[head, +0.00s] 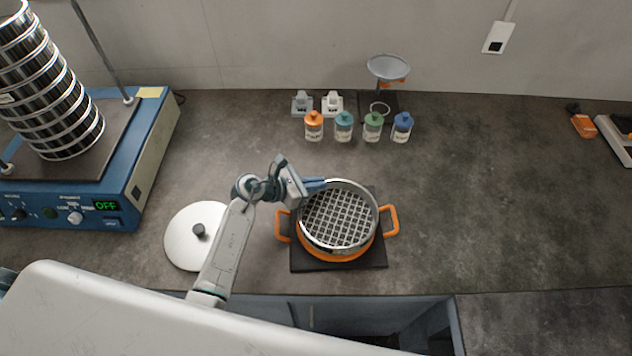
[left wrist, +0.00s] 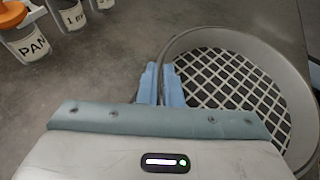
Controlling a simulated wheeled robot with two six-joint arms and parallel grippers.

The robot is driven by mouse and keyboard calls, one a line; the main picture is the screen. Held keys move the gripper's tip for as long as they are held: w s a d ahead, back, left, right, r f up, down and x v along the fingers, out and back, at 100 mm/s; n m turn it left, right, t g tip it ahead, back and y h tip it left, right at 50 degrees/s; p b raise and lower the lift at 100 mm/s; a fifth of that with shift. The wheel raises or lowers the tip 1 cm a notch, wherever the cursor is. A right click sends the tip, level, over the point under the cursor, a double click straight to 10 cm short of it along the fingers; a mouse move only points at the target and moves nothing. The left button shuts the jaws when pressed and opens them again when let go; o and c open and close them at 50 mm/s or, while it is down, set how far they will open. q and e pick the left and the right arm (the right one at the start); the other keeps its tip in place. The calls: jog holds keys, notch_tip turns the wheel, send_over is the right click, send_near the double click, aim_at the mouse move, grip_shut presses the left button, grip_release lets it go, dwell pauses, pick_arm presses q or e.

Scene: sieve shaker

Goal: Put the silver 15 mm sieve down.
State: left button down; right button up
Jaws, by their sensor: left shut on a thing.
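The silver sieve (head: 338,218) is a round metal ring with a coarse square mesh. It sits over or just above an orange pan with two side handles (head: 392,220); I cannot tell whether they touch. My left gripper (head: 322,184) is shut on the sieve's rim at its upper left side. In the left wrist view the blue fingers (left wrist: 162,84) pinch the rim, and the mesh of the sieve (left wrist: 225,85) shows at the right. My right gripper does not show.
A dark square mat (head: 372,262) lies under the pan. A white lid (head: 185,235) lies to the left. Several labelled bottles (head: 343,127) stand behind. A blue sieve shaker (head: 150,130) with a tall sieve stack (head: 50,90) stands at the left.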

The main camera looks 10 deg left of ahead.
pick_arm(q)
jog(key=shift+f, duration=0.65)
jog(key=c, duration=1.6)
grip_release()
jog(key=shift+s+a, duration=0.1)
jog(key=shift+a, duration=0.15)
jog(key=b+v, duration=0.3)
jog(key=v, duration=0.7)
jog(key=shift+s+a, duration=0.15)
jog(key=shift+s, duration=0.05)
jog(key=shift+s+a+r+b, duration=0.3)
jog(key=shift+a+r, duration=0.05)
